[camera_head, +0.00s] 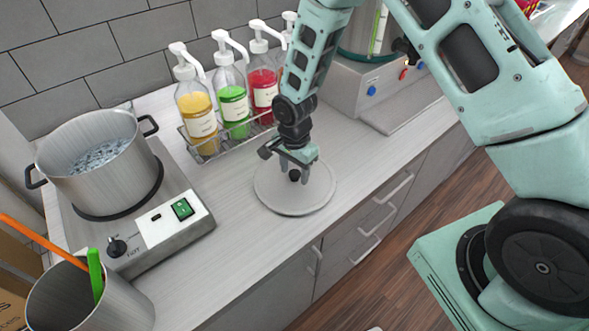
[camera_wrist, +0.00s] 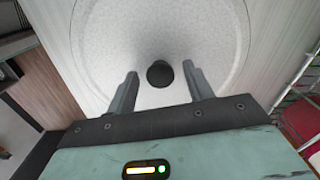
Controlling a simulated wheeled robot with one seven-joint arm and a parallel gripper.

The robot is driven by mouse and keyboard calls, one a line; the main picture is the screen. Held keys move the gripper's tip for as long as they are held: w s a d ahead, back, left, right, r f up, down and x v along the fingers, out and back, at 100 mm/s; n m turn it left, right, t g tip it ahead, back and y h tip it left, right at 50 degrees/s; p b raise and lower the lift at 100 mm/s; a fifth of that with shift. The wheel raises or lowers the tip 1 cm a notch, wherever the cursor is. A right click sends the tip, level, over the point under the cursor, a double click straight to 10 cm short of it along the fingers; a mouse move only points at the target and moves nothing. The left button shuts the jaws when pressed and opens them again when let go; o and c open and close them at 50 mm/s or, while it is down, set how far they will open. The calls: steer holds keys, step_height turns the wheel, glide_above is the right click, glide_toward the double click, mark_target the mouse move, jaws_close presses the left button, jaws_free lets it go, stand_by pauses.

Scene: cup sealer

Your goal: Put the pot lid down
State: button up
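The pot lid (camera_head: 277,201) is a round pale disc with a dark knob (camera_head: 294,175). It lies flat on the counter, right of the stove, and fills much of the wrist view (camera_wrist: 100,40). My gripper (camera_head: 295,168) is over the lid, pointing down. In the wrist view my gripper (camera_wrist: 160,80) is open, one finger on each side of the knob (camera_wrist: 160,74), with a gap to each. The pot (camera_head: 98,170) stands uncovered on the burner at the left, with bubbling water inside.
A wire rack (camera_head: 222,145) with several pump bottles of coloured syrup stands behind the lid. The stove (camera_head: 150,235) is to the left, and a metal container (camera_head: 85,305) with utensils is at front left. A grey machine (camera_head: 372,88) stands at back right. The counter's front edge is near the lid.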

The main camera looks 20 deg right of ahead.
mark_target(294, 173)
steer(key=shift+r, duration=0.1)
step_height(294, 173, up, 11)
steer(key=b, duration=0.4)
steer(key=s+a+r+n, duration=0.3)
steer(key=s+r+n, duration=0.1)
steer(key=s, duration=0.2)
steer(key=s+a+r+n, duration=0.3)
steer(key=s+n, duration=0.2)
steer(key=s, duration=0.1)
steer(key=s+r+n, duration=0.2)
steer(key=s+n, duration=0.9)
steer(key=s, duration=0.3)
steer(key=shift+s+a+r+y, duration=0.2)
steer(key=shift+s+r+y, duration=0.1)
steer(key=shift+s, duration=0.1)
steer(key=shift+f, duration=0.15)
step_height(294, 173, down, 7)
steer(key=b, duration=0.7)
steer(key=shift+r, duration=0.2)
